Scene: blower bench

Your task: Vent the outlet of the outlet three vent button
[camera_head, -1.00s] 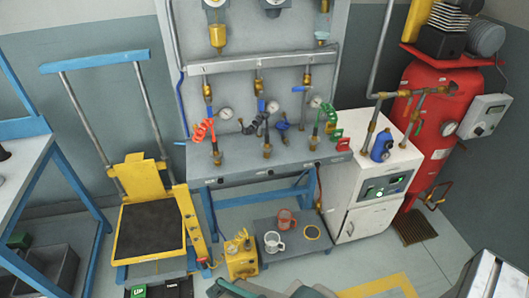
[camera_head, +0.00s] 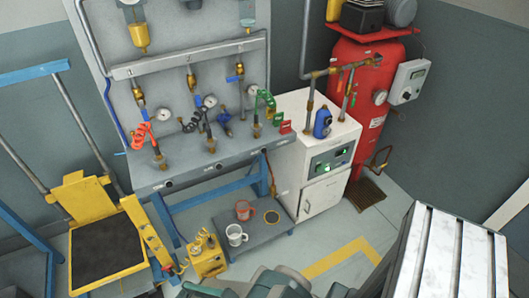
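The blower bench (camera_head: 185,165) stands at upper left of centre with three brass outlets in a row. The left one has a red coiled hose (camera_head: 142,133), the middle one a black coiled hose (camera_head: 196,121), and the right one a green coiled hose (camera_head: 266,103). The right brass fitting (camera_head: 257,130) stands on the bench top, with a pressure gauge (camera_head: 252,90) above it. Small dark round spots sit along the bench's front face; I cannot tell which is a vent button. Grey-green parts of my arm show at the bottom edge; my gripper is not visible.
A white cabinet (camera_head: 322,195) and red tank (camera_head: 362,85) stand right of the bench. A low dark table (camera_head: 262,238) holds a white mug (camera_head: 236,235) and a reddish mug (camera_head: 244,210). A yellow trolley (camera_head: 85,202) is left. A pale slatted surface (camera_head: 450,255) fills the lower right.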

